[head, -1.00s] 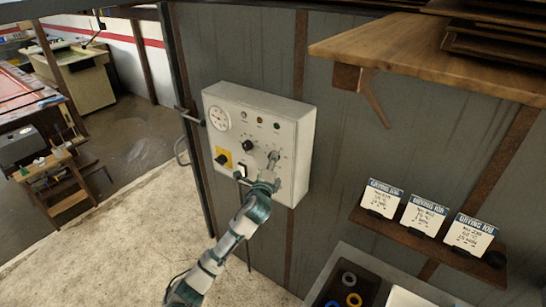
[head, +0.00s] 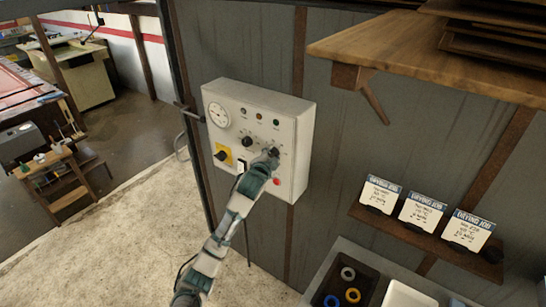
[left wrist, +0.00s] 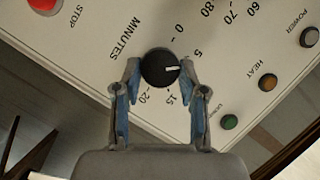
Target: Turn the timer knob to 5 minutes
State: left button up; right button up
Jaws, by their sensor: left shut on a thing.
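The black timer knob (left wrist: 158,66) with a white pointer sits on the white control panel (head: 290,120). In the left wrist view, MINUTES is printed beside the knob. Its pointer faces right, just below the 5 mark and above the 15 mark; the scale between them is partly hidden by a finger. My left gripper (left wrist: 161,76) is shut on the knob, with one finger on each side. In the head view, the left gripper (head: 268,159) reaches the panel's lower right and partly covers the knob. My right gripper is not in view.
A second black knob (head: 247,141), a gauge (head: 219,115) and a black switch on a yellow plate (head: 222,155) are left of the gripper. The red stop button (head: 277,181) is just below it. A wooden shelf (head: 400,50) juts out at upper right.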

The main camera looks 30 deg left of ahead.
pick_arm(q)
jog(key=shift+a+f+n+g+h, duration=0.1)
jog(key=shift+f+n+g+h, duration=0.15)
jog(key=shift+n+g+h, duration=0.25)
jog(key=shift+f, duration=0.2)
jog(key=o, duration=1)
jog(key=shift+o, duration=0.7)
jog(key=shift+a+r+n, duration=0.15)
jog(key=shift+a+n, duration=0.05)
jog(key=shift+n, duration=0.1)
jog(key=v, duration=1.1)
jog(key=shift+s, duration=0.4)
jog(key=shift+f, duration=0.2)
